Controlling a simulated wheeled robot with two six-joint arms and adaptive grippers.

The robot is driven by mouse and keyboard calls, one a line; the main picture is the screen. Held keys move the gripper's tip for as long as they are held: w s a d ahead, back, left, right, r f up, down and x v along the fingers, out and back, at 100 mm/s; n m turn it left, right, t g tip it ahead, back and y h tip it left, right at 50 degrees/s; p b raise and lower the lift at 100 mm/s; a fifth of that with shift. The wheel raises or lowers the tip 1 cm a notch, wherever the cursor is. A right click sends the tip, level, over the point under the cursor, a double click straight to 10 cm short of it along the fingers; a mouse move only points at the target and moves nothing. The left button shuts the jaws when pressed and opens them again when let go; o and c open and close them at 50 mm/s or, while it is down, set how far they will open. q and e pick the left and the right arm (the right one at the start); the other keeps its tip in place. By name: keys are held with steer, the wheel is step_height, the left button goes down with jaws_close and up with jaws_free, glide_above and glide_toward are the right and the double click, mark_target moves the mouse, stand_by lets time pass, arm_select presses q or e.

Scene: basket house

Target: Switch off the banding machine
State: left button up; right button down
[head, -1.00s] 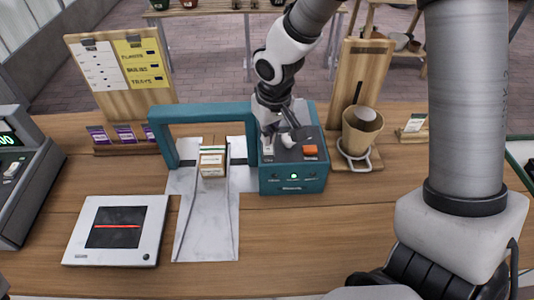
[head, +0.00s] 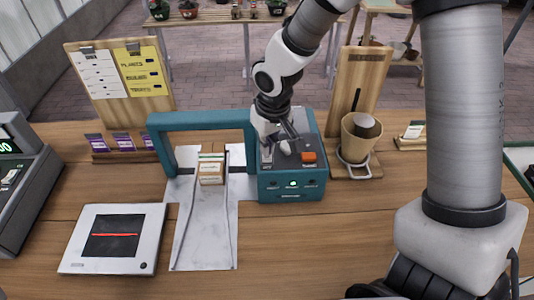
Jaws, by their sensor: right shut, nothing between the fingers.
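The banding machine is a teal box (head: 291,193) with a teal arch (head: 200,121) on its left, standing on the wooden counter. A green light (head: 293,183) glows in the middle of its front panel. An orange switch (head: 309,156) sits on the right of its dark top. My right gripper (head: 287,146) is shut and empty, pointing down just above the machine's top, left of the orange switch. It partly covers the pale controls there, and I cannot tell whether it touches them. My left gripper is not in view.
A small banded stack (head: 211,168) sits on the metal track under the arch. A white scanner plate (head: 114,239) lies front left, with a till (head: 22,190) at the left edge. A cup (head: 359,140) on a wooden stand is close right of the machine.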

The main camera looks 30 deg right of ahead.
mark_target(267, 159)
steer(key=shift+f+b, duration=1)
steer(key=shift+f, duration=0.15)
stand_by(0.8)
step_height(267, 159, up, 7)
steer(key=p, duration=0.6)
steer(key=shift+r+p, duration=0.1)
steer(key=shift+p, duration=0.2)
